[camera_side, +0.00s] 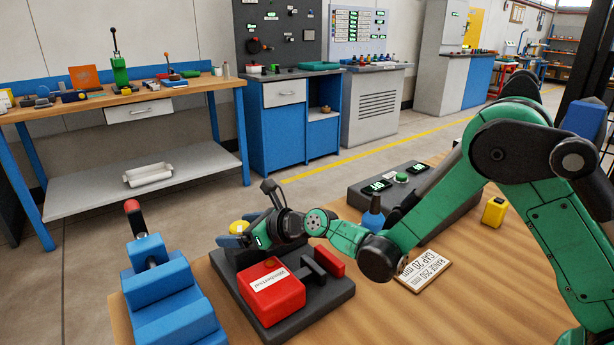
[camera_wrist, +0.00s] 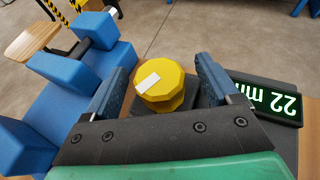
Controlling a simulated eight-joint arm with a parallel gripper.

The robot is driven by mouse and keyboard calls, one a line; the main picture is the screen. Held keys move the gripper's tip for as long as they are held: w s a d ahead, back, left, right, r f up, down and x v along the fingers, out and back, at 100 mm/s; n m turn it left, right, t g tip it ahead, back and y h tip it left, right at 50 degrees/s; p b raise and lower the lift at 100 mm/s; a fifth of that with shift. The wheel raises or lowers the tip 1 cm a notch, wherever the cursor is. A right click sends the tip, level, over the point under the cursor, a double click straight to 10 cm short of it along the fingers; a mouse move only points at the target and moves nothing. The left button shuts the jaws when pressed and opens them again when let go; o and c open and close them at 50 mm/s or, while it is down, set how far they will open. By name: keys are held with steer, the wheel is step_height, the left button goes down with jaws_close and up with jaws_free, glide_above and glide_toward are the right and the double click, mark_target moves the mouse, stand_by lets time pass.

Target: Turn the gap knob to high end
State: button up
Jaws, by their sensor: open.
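The yellow faceted knob (camera_wrist: 166,97), with a white mark on its top, stands on a dark base in the wrist view. A lit display beside it (camera_wrist: 268,100) reads 22 mm, upside down in that view. My gripper (camera_wrist: 162,68) is open, with one dark finger on each side of the knob. I cannot tell whether the fingers touch it. In the side view the knob (camera_side: 240,227) is partly hidden behind my gripper (camera_side: 238,241).
A red block (camera_side: 270,291) sits on the dark base in front of my gripper. A blue stepped fixture (camera_side: 168,300) with a red-tipped lever stands left.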

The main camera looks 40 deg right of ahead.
steer(key=shift+v, duration=2.8)
